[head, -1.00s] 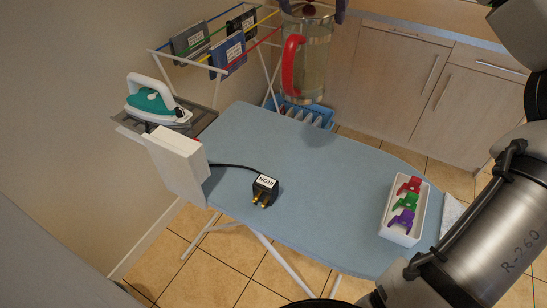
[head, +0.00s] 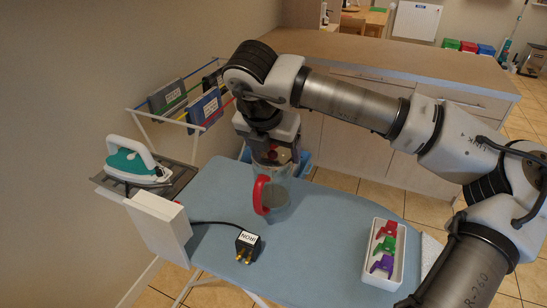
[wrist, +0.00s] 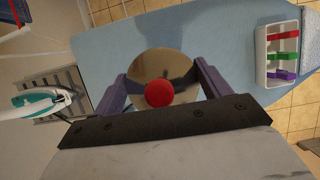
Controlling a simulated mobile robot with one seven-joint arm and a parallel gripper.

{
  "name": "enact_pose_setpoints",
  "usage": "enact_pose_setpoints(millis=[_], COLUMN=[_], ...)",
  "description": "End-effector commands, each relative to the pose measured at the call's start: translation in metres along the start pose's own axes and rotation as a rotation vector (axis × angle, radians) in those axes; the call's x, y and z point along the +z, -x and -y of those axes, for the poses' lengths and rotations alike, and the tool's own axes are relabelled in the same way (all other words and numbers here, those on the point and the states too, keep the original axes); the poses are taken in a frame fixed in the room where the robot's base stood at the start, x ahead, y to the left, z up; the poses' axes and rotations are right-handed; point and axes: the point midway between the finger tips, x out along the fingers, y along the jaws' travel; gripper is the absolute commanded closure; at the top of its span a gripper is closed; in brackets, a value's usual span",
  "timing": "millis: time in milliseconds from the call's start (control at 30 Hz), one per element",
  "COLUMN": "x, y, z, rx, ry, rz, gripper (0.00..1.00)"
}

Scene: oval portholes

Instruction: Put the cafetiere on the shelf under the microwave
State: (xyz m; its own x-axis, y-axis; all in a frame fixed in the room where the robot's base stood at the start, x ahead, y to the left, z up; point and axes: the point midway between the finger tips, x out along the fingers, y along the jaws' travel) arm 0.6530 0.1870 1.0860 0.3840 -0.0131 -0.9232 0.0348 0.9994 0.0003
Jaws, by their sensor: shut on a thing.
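The cafetiere has a clear glass body and a red handle (head: 261,194). It is upright at the far part of the ironing board in the head view; I cannot tell whether its base touches the board. My gripper (head: 274,153) is above it, pointing down, shut on its top. In the wrist view the cafetiere's round lid (wrist: 165,66) and red knob (wrist: 159,94) show between my gripper's two purple fingers (wrist: 161,78). No microwave or shelf under one is in view.
The blue ironing board (head: 320,225) carries a black plug (head: 247,243) and a white tray of coloured clips (head: 385,250). An iron (head: 137,162) stands at its left end. A drying rack (head: 180,105) is behind; a counter (head: 400,62) lies beyond.

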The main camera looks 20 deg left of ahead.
Motion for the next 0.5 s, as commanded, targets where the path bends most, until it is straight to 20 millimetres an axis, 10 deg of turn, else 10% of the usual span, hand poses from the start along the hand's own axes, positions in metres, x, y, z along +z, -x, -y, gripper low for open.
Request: enact_pose_setpoints(millis=[500], x=[-0.013], y=[-0.032], z=[0.0], rx=[0.001], ry=[0.001], rz=[0.0], gripper=[0.81])
